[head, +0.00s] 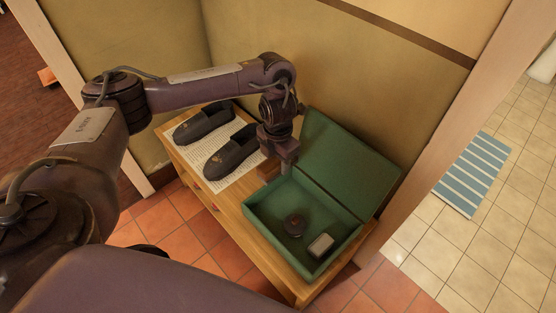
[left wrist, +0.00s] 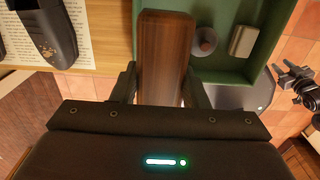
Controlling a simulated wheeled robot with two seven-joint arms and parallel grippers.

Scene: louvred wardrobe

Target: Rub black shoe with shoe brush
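Two black shoes, the left one (head: 203,122) and the right one (head: 231,152), lie side by side on a printed paper sheet (head: 196,162) on the wooden bench. One shoe (left wrist: 48,32) shows in part at the upper left of the left wrist view. In the left wrist view my left gripper (left wrist: 161,88) is closed around the brown wooden shoe brush (left wrist: 164,55). The brush's bristles are hidden. My right gripper is not seen in the head view.
An open green box (head: 277,239) stands on the bench (head: 244,232), its lid (head: 343,170) leaning back. A round dark tin (head: 294,225) and a pale block (head: 321,245) lie inside. Walls close in behind. A dark mechanical part (left wrist: 300,85) shows at the wrist view's right edge.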

